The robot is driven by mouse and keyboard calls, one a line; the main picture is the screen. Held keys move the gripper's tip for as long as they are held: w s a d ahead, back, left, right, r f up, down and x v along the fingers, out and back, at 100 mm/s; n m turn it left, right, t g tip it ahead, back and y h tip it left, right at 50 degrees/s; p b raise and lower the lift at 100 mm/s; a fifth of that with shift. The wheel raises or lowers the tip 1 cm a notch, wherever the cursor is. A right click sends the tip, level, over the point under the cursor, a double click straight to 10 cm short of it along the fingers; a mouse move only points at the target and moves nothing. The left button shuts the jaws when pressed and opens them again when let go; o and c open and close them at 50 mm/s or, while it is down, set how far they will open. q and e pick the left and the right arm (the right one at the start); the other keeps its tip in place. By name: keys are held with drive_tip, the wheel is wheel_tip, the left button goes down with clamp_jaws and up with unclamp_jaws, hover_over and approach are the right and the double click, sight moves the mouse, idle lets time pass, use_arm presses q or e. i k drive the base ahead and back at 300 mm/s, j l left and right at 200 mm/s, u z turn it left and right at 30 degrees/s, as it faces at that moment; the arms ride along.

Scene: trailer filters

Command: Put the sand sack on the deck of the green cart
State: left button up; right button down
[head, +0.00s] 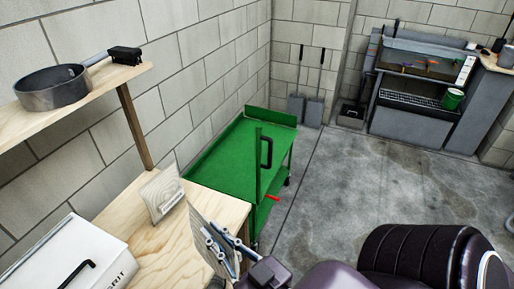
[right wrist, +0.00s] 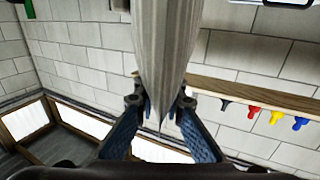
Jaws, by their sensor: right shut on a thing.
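The green cart (head: 225,160) stands against the block wall in the middle of the head view. Its flat deck is bare, with a raised edge at the far end and a black handle on the near right side. My right gripper (head: 220,246) is low in the head view, over the near wooden table. It is shut on a grey, faintly striped thing that looks like the sand sack (head: 203,232). In the right wrist view the sack (right wrist: 163,45) hangs between both fingertips (right wrist: 161,106), narrowing toward them. My left gripper is out of view.
A beige slab-like thing (head: 163,193) stands on the wooden table (head: 150,237), beside a white grit box (head: 65,262). A pan (head: 52,88) sits on a shelf above. Concrete floor (head: 340,185) is open right of the cart. A grey workbench (head: 415,110) stands far right.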

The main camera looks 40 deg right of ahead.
sight(252, 156)
drive_tip(key=i+l, duration=0.1)
drive_tip(key=l, duration=0.45)
drive_tip(key=i+l, duration=0.1)
drive_tip(key=l, duration=0.5)
drive_tip(key=i+l, duration=0.1)
drive_tip(key=l, duration=1)
drive_tip(key=i+l, duration=0.15)
drive_tip(key=l, duration=0.45)
drive_tip(key=i+l, duration=0.1)
drive_tip(key=l, duration=0.45)
drive_tip(key=i+l, duration=0.1)
drive_tip(key=l, duration=0.45)
drive_tip(key=i+l, duration=0.1)
drive_tip(key=l, duration=0.5)
drive_tip(key=l+u, duration=0.65)
drive_tip(key=u, duration=0.55)
